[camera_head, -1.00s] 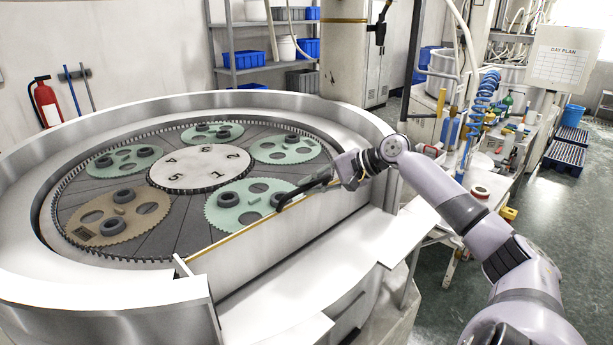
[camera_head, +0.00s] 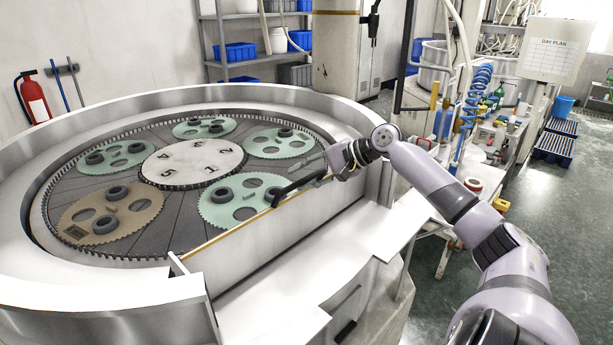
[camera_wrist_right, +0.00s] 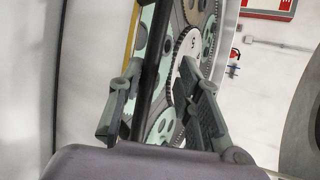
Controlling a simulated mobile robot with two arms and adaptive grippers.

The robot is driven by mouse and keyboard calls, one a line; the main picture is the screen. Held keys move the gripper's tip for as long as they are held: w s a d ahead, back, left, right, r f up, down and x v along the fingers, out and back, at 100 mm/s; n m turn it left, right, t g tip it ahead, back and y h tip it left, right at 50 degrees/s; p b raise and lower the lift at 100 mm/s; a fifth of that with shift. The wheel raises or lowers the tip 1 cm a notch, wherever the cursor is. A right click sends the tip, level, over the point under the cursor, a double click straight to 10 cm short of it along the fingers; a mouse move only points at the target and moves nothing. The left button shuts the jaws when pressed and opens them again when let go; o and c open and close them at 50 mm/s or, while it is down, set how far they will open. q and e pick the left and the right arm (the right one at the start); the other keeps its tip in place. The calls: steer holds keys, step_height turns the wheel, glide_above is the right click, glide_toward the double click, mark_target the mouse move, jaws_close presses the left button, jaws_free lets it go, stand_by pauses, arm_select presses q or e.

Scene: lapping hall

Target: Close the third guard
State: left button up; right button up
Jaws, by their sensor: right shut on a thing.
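The guard (camera_head: 290,225) is a pale upright panel with a yellow top edge along the front right of the round lapping machine. It also shows at the left of the right wrist view (camera_wrist_right: 95,70), beside a yellow strip. A black bar handle (camera_head: 292,190) runs along its top. My right gripper (camera_head: 328,170) is shut on this handle, near its far end. In the right wrist view the black bar (camera_wrist_right: 150,65) passes between the two fingers (camera_wrist_right: 160,105). My left gripper is not in view.
Inside the round rim (camera_head: 60,150) lie a green disc (camera_head: 240,205), a brown disc (camera_head: 130,220) and a white numbered hub (camera_head: 190,162). A pale flat ledge (camera_head: 310,255) lies in front of the guard. A cluttered bench (camera_head: 490,135) stands at the right.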

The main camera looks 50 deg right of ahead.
steer(key=shift+d+r, duration=0.1)
steer(key=shift+r, duration=0.2)
steer(key=shift+s+d+r, duration=0.1)
steer(key=shift+d+r, duration=0.05)
steer(key=shift+r, duration=0.05)
steer(key=v, duration=1.1)
steer(key=shift+s, duration=0.3)
steer(key=shift+f, duration=0.15)
steer(key=shift+w, duration=0.1)
